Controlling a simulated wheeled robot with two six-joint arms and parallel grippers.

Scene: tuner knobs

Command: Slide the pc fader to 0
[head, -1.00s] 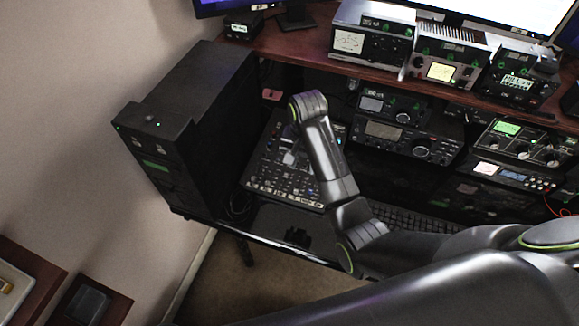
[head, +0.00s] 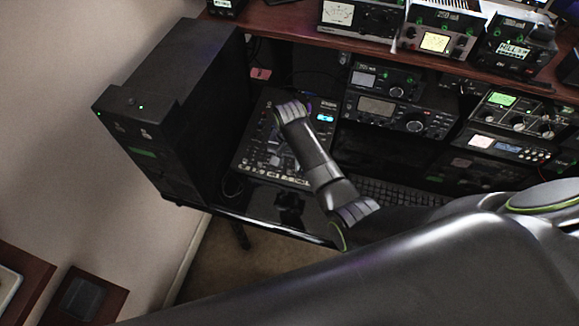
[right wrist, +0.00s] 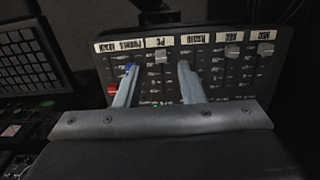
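The pc fader (right wrist: 161,56) is a pale cap in the column marked PC, close to its label in the right wrist view. The labels appear upside down there. My right gripper (right wrist: 157,67) is open, with one finger on each side of the PC column and a clear gap between them. The fader cap is in line with this gap; I cannot tell whether a finger touches it. My left gripper is not in view.
Other fader caps stand nearby: a red one (right wrist: 113,89), a blue one (right wrist: 130,67) by the left finger, and pale ones (right wrist: 232,51) to the right. A black tower (head: 185,100) stands left of the mixer, radios (head: 385,110) to its right.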

